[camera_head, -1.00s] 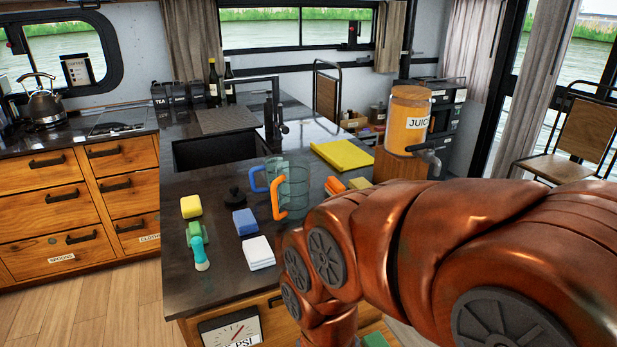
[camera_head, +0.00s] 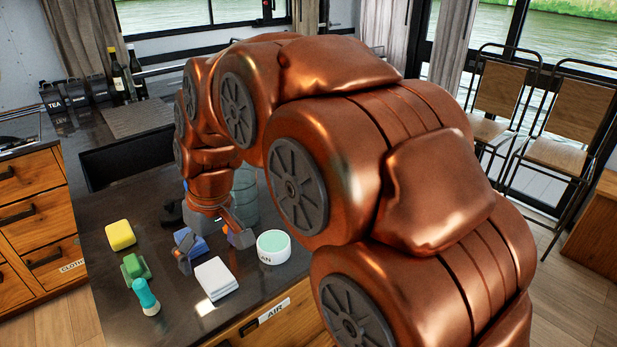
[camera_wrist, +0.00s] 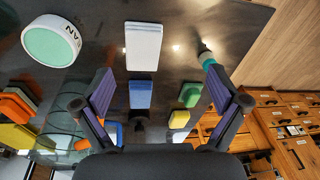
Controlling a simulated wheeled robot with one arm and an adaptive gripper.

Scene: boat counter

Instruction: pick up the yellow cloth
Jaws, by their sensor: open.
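The yellow cloth does not show in the head view now, where my arm covers that part of the counter. In the wrist view a flat yellow patch at the lower left edge appears to be the yellow cloth (camera_wrist: 14,138), partly cut off by the frame. My gripper (camera_head: 213,250) points down over the counter near the front, close to a blue sponge (camera_head: 187,240) and a stack of white cloths (camera_head: 216,278). In the wrist view my gripper (camera_wrist: 159,72) has its fingers wide apart with nothing held. The yellow cloth lies well to the left of the fingers there.
An orange block (camera_wrist: 20,95) lies near the cloth. The sink (camera_head: 125,158) is at the back left.

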